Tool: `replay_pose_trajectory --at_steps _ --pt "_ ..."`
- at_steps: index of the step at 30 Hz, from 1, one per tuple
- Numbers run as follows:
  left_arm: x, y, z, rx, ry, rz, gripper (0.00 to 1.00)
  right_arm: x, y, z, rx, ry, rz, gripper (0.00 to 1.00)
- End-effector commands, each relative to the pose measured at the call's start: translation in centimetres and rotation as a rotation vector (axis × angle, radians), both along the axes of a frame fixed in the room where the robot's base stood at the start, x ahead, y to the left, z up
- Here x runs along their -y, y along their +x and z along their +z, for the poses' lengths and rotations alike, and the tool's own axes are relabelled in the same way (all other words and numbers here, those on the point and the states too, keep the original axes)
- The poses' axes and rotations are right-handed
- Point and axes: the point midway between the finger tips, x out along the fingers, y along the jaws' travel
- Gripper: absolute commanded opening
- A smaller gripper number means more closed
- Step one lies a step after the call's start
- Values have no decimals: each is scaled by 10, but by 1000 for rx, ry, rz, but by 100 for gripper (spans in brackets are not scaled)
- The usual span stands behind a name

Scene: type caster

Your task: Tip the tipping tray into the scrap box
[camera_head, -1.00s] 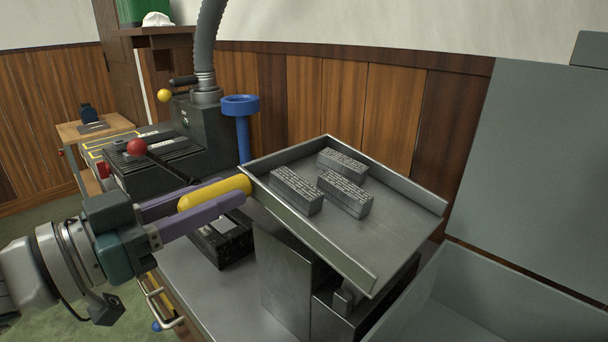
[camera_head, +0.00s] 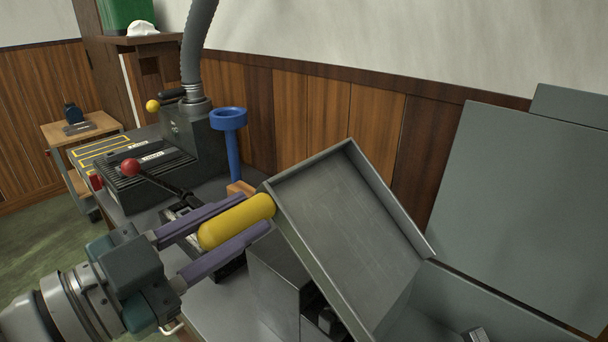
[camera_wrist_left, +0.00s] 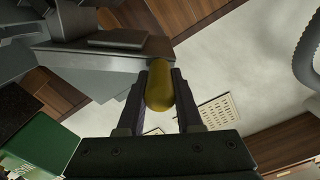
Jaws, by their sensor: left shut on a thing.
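The grey metal tipping tray (camera_head: 345,225) is steeply tilted down to the right, and its floor is bare. My left gripper (camera_head: 232,228) is shut on the tray's yellow handle (camera_head: 240,220). The handle also shows between the fingers in the left wrist view (camera_wrist_left: 159,88). The grey scrap box (camera_head: 450,300) lies at the lower right, below the tray's low end. One grey type block (camera_head: 478,335) shows in the box at the bottom edge of the picture. Any other blocks are hidden or out of frame. My right gripper is not in view.
A black machine (camera_head: 150,175) with a red-knobbed lever (camera_head: 131,167) stands at the left on the bench. A blue cup-topped post (camera_head: 230,135) rises behind the handle. A tall grey panel (camera_head: 530,200) stands at the right. A small wooden cart (camera_head: 85,130) is further left.

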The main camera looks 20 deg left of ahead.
Motion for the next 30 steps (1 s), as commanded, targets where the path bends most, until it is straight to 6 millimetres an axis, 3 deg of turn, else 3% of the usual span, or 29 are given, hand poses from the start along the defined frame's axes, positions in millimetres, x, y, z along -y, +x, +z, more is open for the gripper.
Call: replay_pose_trajectory --at_steps 1,15,30 --pt "5 -1 8 17 15 -4 0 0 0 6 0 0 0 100" --pt "26 -10 15 34 59 -2 0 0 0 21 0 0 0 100" --pt "31 -12 14 31 60 -3 0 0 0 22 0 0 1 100"
